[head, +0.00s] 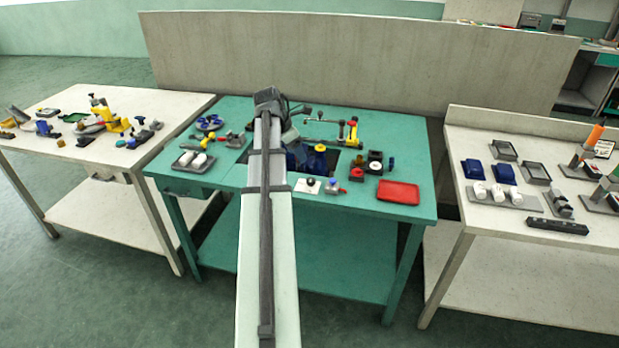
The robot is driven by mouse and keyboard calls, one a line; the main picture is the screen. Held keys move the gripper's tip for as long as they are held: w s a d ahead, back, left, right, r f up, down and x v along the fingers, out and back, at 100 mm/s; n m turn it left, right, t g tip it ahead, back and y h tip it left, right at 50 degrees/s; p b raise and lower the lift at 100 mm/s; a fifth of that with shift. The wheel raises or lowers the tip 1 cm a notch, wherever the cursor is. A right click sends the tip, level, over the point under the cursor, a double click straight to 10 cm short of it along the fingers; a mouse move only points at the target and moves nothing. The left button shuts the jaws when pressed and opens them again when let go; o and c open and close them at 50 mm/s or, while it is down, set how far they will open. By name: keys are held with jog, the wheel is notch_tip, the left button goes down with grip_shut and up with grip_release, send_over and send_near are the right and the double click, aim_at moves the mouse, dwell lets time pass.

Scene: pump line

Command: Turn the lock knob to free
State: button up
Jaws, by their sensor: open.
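The green table (225,180) in the middle carries several small fixtures, and I cannot tell for certain which one holds the lock knob. A black round part with a pale centre (375,166) sits at the right of the table. A red-topped part (357,172) is just left of it, and a small yellow knob (391,163) is just right. My arm (265,190) reaches from the bottom over the table. Its far end bends down behind the arm's own links, so my gripper and its fingertips are hidden. The knob's setting is too small to read.
A red tray (398,192) lies at the table's right front. Blue parts (318,160) stand in a dark opening, with a yellow and grey pipe fixture (353,133) behind. A side table with tools (75,165) stands left, another (500,240) right. A pale panel (400,55) closes off the back.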

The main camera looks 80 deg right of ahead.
aim_at(311, 179)
jog(key=x, duration=1.3)
jog(key=shift+s+d+f, duration=0.1)
jog(key=shift+f, duration=0.2)
jog(key=shift+c, duration=0.3)
jog(key=c, duration=1)
jog(key=shift+o, duration=0.2)
